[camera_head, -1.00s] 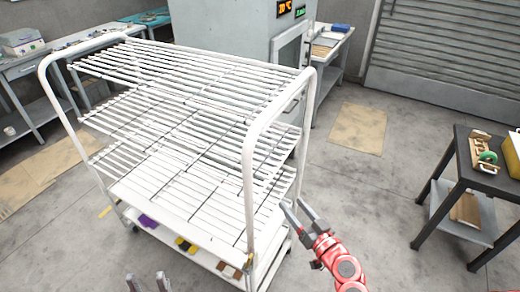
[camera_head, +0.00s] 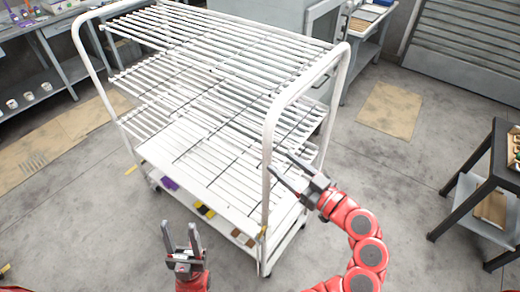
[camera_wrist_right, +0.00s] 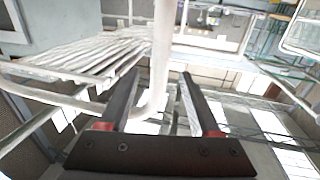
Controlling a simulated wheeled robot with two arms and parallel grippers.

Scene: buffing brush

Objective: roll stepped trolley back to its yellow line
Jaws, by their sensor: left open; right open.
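The white stepped trolley (camera_head: 215,110) stands on the floor in the middle of the head view, with slatted shelves and tall tubular end frames. My right gripper (camera_head: 281,163) is open at the upright of the trolley's near right end frame. In the right wrist view a white tube (camera_wrist_right: 162,55) shows between the open fingers, but I cannot tell if it is inside the jaws. My left gripper (camera_head: 181,230) is open and empty, in front of the trolley's near side. A short yellow mark (camera_head: 131,170) shows on the floor left of the trolley; any more of it is hidden.
Purple and yellow items lie on the trolley's bottom shelf. A dark side table (camera_head: 490,180) stands at right. A grey machine (camera_head: 285,12) and benches stand behind. Tan mats (camera_head: 390,110) lie on the floor. Floor between trolley and side table is clear.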

